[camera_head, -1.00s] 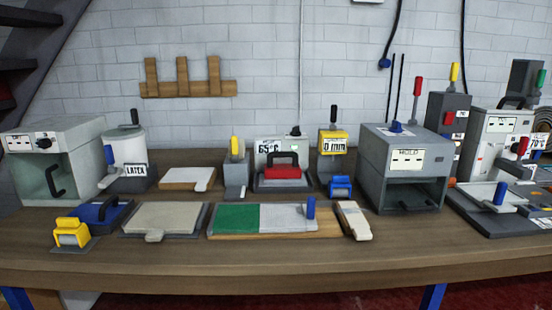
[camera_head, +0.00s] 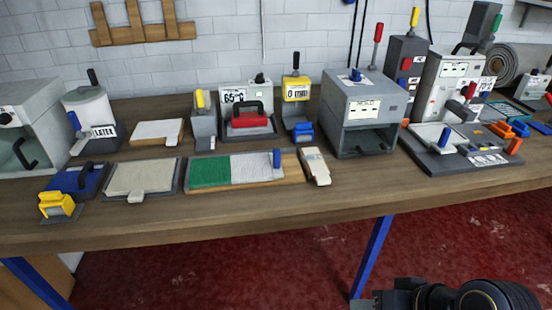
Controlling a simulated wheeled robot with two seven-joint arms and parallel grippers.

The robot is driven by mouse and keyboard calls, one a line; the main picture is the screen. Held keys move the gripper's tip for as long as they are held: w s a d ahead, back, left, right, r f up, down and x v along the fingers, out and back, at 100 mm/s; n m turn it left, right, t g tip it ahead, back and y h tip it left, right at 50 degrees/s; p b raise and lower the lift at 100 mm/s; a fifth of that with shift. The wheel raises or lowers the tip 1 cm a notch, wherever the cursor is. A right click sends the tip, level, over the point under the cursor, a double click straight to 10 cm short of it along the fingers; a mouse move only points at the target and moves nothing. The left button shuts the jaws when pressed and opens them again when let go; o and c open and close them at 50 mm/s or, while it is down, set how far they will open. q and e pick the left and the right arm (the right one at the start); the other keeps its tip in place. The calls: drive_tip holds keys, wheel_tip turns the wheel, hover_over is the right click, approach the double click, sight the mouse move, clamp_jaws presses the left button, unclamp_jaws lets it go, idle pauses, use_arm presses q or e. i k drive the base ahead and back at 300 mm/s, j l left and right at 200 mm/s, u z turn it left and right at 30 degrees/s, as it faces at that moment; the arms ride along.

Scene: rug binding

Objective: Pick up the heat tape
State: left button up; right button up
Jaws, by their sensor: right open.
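No thing in view carries a readable heat tape label, so I cannot tell for sure which it is. A narrow off-white strip-like piece (camera_head: 314,166) with a tab at its front end lies on the workbench, just right of a green and white board (camera_head: 240,170). It may be the heat tape. My right gripper (camera_head: 366,303) enters at the bottom right, in front of and below the bench edge. It is open, apart from everything on the bench, and its fingertips are partly cut off by the frame. My left gripper is not in view.
The workbench (camera_head: 240,222) has a clear front strip. A grey HOLD box (camera_head: 365,107) stands right of the strip-like piece. A 65°C press (camera_head: 248,122) and a 0 mm unit (camera_head: 296,93) stand behind. A beige pad (camera_head: 142,177) and yellow roller (camera_head: 57,205) lie left.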

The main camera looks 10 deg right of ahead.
sight(316, 160)
drive_tip(key=l+u, duration=0.15)
drive_tip(key=u, duration=0.25)
drive_tip(key=i+l+u, duration=0.1)
drive_tip(key=u, duration=0.35)
drive_tip(key=l+u, duration=0.25)
drive_tip(key=u, duration=0.15)
drive_tip(key=l+u, duration=0.15)
drive_tip(key=l, duration=0.45)
drive_tip(key=k+l+u, duration=0.15)
drive_tip(key=l, duration=0.45)
drive_tip(key=l+u, duration=0.15)
drive_tip(key=l, duration=0.45)
